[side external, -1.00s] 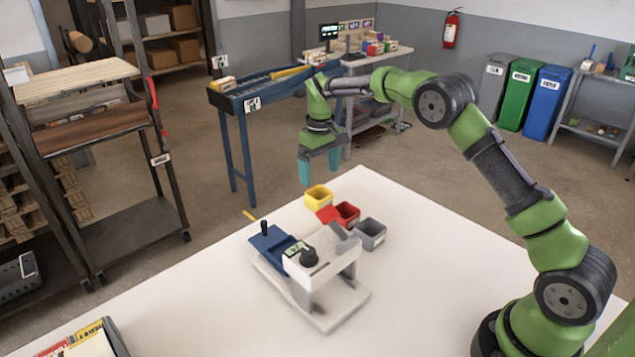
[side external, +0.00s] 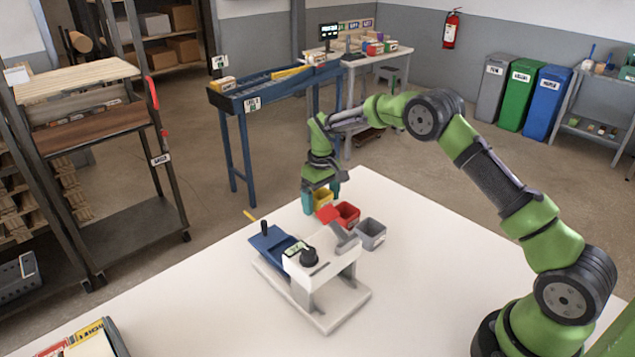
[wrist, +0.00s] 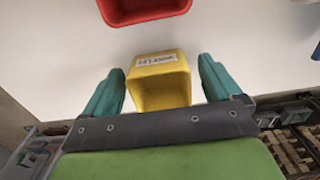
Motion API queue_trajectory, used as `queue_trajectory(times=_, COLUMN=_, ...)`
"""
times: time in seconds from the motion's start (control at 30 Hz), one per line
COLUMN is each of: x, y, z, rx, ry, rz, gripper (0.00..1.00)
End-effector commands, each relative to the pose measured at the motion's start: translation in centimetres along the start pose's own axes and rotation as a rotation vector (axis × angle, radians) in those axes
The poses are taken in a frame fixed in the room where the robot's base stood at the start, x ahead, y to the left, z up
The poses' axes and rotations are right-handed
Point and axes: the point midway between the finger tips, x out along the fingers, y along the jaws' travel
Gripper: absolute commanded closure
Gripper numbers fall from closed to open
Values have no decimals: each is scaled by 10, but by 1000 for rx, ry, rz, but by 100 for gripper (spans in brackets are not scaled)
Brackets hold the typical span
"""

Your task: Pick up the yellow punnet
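The yellow punnet (side external: 322,198) stands on the white table near its far edge. In the wrist view the yellow punnet (wrist: 160,82) shows its open top and a white label, between my two teal fingers. My gripper (side external: 321,200) is down at the punnet, with a finger on either side of it. In the wrist view my gripper (wrist: 160,80) is open, and small gaps show between the fingers and the punnet's walls. The punnet's lower part is partly hidden in the side view.
A red punnet (side external: 348,214) stands close beside the yellow one, and it also shows in the wrist view (wrist: 145,8). A grey punnet (side external: 371,234) is beyond it to the right. The table's right side is clear.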

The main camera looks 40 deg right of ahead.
Motion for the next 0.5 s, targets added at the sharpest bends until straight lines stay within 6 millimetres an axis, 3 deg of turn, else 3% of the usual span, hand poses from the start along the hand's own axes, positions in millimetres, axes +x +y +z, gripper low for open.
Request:
queue_trajectory(times=0.03, x=0, y=0, z=0, rx=0, ry=0, rz=0, gripper=15)
queue_trajectory(times=0.33, x=0, y=0, z=0, rx=0, ry=0, rz=0, gripper=61)
queue_trajectory(times=0.5, x=-1, y=0, z=0, rx=0, ry=0, rz=0, gripper=64)
